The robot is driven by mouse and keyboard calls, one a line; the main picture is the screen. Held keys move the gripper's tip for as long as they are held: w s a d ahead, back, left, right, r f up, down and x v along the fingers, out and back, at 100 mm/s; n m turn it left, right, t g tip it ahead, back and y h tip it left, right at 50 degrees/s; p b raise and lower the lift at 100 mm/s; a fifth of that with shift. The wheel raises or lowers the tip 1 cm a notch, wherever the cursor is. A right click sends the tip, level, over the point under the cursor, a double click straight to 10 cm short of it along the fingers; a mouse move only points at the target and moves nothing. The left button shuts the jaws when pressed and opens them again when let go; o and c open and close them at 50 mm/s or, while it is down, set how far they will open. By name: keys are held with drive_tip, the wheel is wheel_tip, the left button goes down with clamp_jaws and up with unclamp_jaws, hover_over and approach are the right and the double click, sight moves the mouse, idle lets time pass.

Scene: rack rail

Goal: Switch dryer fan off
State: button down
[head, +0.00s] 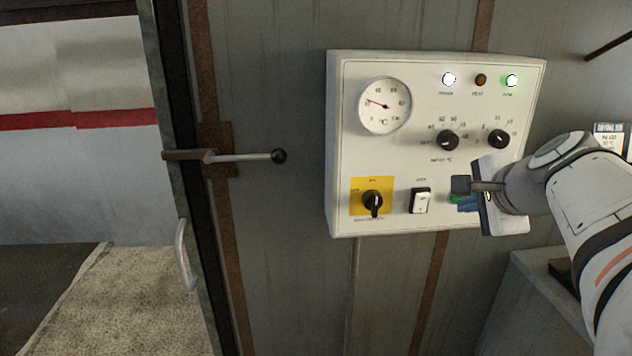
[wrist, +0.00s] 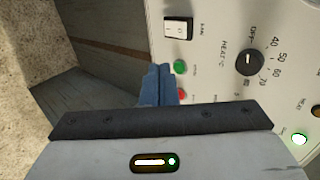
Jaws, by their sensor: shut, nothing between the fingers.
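The white control panel (head: 400,150) hangs on the grey metal wall. A white rocker switch (head: 420,201) in a black frame sits low on it, right of the yellow-plated rotary switch; the rocker also shows in the wrist view (wrist: 178,28), with a label that looks like FAN. I cannot tell its position surely. A green button (wrist: 180,67) and a red button (wrist: 181,95) lie beside it. My gripper (head: 464,202) is shut and empty, its blue fingers (wrist: 158,84) in front of the panel near these buttons. Its body hides part of the panel's lower right.
The panel has a dial gauge (head: 384,105), two black knobs (head: 447,140), a lit white lamp (head: 449,79), a dull amber lamp (head: 481,80) and a lit green lamp (head: 512,81). A lever handle (head: 245,156) sticks out to the left. A counter (head: 535,290) stands below right.

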drive_tip(key=p, duration=0.2)
approach(424, 203)
wheel_tip(424, 203, down, 4)
drive_tip(key=w, duration=0.3)
drive_tip(key=shift+w+a+r, duration=0.1)
drive_tip(key=shift+w+r, duration=0.05)
drive_tip(key=shift+w, duration=0.6)
